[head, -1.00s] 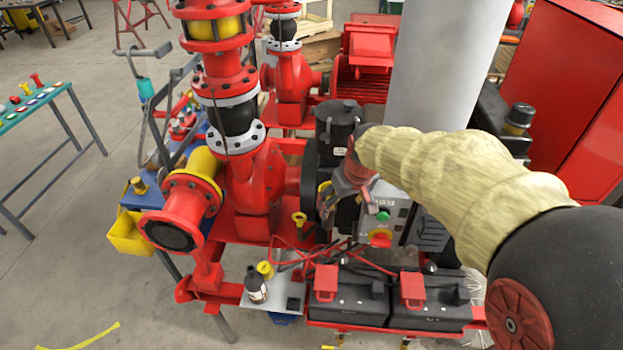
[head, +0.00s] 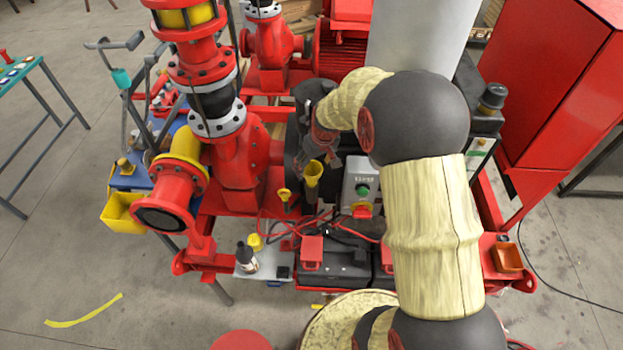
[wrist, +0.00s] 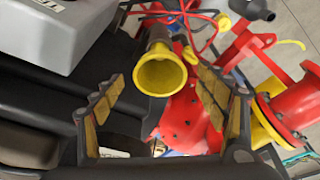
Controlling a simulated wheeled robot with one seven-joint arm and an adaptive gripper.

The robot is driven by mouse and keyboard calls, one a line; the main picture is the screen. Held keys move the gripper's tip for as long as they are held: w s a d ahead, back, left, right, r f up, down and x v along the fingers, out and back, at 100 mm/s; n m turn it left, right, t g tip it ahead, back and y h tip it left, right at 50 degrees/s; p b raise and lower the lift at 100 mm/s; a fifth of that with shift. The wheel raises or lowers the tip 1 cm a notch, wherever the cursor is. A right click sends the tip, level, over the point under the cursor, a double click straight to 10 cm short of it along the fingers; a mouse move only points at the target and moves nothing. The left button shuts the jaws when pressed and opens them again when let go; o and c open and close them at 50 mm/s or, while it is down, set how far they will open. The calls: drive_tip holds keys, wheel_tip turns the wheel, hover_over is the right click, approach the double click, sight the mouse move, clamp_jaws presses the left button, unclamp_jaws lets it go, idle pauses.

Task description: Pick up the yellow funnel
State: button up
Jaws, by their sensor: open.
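The yellow funnel (head: 313,173) stands with its wide mouth up beside the grey control box, just below my gripper (head: 324,150) in the head view. In the wrist view the funnel's round mouth (wrist: 162,75) faces the camera, and its narrower part runs up the picture. My gripper (wrist: 158,88) is open, with one finger to the left and one to the right of the funnel. Gaps show between the mouth and both fingers, so nothing is held. The funnel's lower end is hard to make out.
The grey control box (head: 362,187) with green and red buttons stands close on the right. A red pump (head: 240,150) is on the left. Red cables (head: 290,225), black batteries (head: 335,262), a small bottle (head: 246,258) and a yellow cap (head: 255,242) lie in front.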

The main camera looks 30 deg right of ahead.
sight(312, 169)
drive_tip(key=x, duration=0.3)
drive_tip(key=shift+w+f, duration=0.25)
drive_tip(key=shift+f, duration=0.05)
drive_tip(key=shift+c, duration=1.4)
drive_tip(key=c, duration=1.1)
drive_tip(key=shift+r, duration=0.1)
